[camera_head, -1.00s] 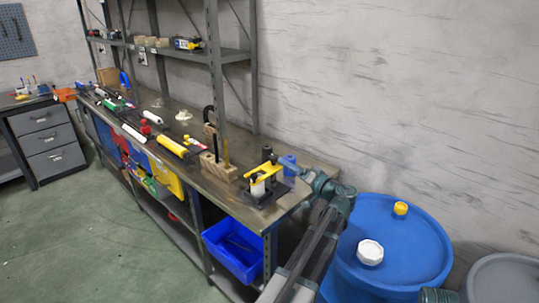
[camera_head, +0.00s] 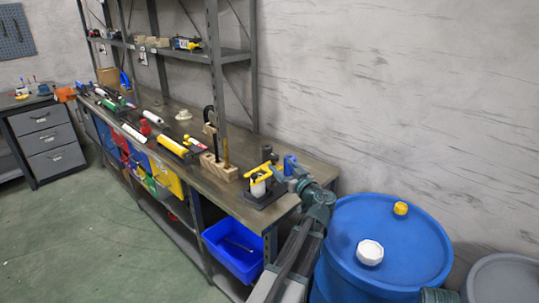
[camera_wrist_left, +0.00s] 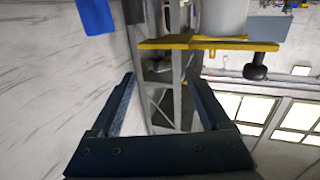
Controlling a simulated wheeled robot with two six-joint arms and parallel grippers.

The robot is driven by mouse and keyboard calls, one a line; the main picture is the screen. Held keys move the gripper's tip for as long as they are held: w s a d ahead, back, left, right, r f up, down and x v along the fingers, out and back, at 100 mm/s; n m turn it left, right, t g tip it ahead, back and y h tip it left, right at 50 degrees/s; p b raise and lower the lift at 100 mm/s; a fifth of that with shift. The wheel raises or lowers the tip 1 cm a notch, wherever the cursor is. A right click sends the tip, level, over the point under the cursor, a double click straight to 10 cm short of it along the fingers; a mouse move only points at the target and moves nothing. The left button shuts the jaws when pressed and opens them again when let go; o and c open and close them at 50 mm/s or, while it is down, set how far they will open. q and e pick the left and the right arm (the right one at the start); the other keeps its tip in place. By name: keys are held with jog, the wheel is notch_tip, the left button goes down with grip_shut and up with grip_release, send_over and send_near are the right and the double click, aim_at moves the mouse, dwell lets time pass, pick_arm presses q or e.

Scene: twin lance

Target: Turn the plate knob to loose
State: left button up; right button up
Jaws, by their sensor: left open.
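A small fixture with a yellow bar (camera_head: 260,174), a pale round body and a black base (camera_head: 268,197) stands on the near end of the workbench (camera_head: 215,190) in the head view. In the left wrist view the yellow bar (camera_wrist_left: 205,44) crosses the top, with a black knob (camera_wrist_left: 256,68) at its right end. I cannot tell for sure that this is the plate knob. My left gripper (camera_head: 288,178) is just right of the fixture. In the left wrist view my left gripper (camera_wrist_left: 161,76) is open, with nothing between its fingers. My right gripper is out of view.
A blue drum (camera_head: 420,235) stands right of the bench. A blue bin (camera_head: 231,252) sits below. A shelf post (camera_head: 217,80) rises at the back.

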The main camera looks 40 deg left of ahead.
aim_at(271, 155)
pick_arm(q)
jog(key=x, duration=1)
jog(key=shift+c, duration=0.3)
grip_shut()
